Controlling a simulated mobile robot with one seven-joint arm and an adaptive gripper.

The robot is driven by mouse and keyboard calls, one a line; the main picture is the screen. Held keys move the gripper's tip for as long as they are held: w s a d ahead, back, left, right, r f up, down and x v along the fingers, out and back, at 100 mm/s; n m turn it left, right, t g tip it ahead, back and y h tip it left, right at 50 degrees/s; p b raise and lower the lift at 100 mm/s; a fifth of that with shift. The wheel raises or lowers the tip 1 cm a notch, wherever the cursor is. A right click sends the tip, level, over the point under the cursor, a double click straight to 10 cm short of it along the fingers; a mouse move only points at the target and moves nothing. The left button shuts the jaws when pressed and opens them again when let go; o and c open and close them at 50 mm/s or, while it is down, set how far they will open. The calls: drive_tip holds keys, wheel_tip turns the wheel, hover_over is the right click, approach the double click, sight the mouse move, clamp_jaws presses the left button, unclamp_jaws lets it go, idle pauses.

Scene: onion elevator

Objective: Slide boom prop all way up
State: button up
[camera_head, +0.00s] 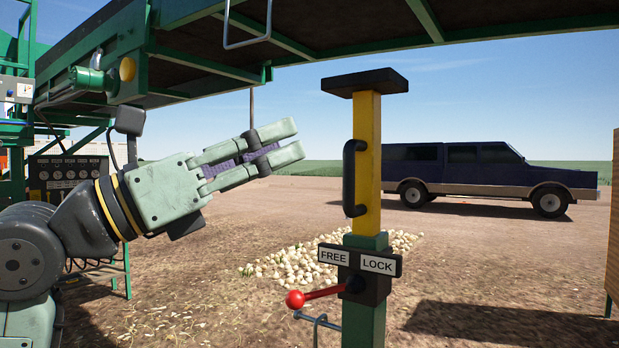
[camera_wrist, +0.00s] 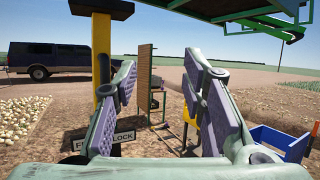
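The boom prop is a yellow post (camera_head: 367,150) with a black top plate (camera_head: 364,82) and a black side handle (camera_head: 354,178). It stands upright in a green sleeve (camera_head: 364,318). A gap shows between the top plate and the boom (camera_head: 480,22) above. A red-knobbed lever (camera_head: 321,293) points left, under FREE on the FREE/LOCK sign (camera_head: 360,260). My gripper (camera_head: 298,140) is to the left of the post, apart from the handle, pointing right and slightly up. In the wrist view its fingers (camera_wrist: 160,60) are spread and empty; the yellow post (camera_wrist: 101,50) shows beyond the left finger.
A pile of onions (camera_head: 295,265) lies on the ground behind the prop. A dark blue pickup (camera_head: 480,175) is parked further back. A gauge panel (camera_head: 68,178) is at the left, behind my arm. A brown panel (camera_head: 613,225) stands at the right edge.

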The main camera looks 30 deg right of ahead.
sight(345, 174)
drive_tip(key=w+d+f+t+y+p, duration=0.1)
drive_tip(key=w+d, duration=0.2)
drive_tip(key=d, duration=0.3)
drive_tip(key=w+d+f+n+t+y+p, duration=0.1)
drive_tip(key=w+d+t+y, duration=0.1)
drive_tip(key=w+d, duration=0.2)
drive_tip(key=w+d+f+n+t+y+p, duration=0.1)
drive_tip(key=w+d, duration=0.2)
drive_tip(key=d, duration=0.6)
drive_tip(key=shift+w+f+t+y, duration=0.2)
drive_tip(key=shift+f+t+y, duration=0.1)
drive_tip(key=shift+t, duration=0.1)
drive_tip(key=shift+w+d+f, duration=0.1)
drive_tip(key=shift+w+d, duration=0.05)
drive_tip(key=shift+d, duration=0.35)
drive_tip(key=shift+c, duration=0.6)
clamp_jaws()
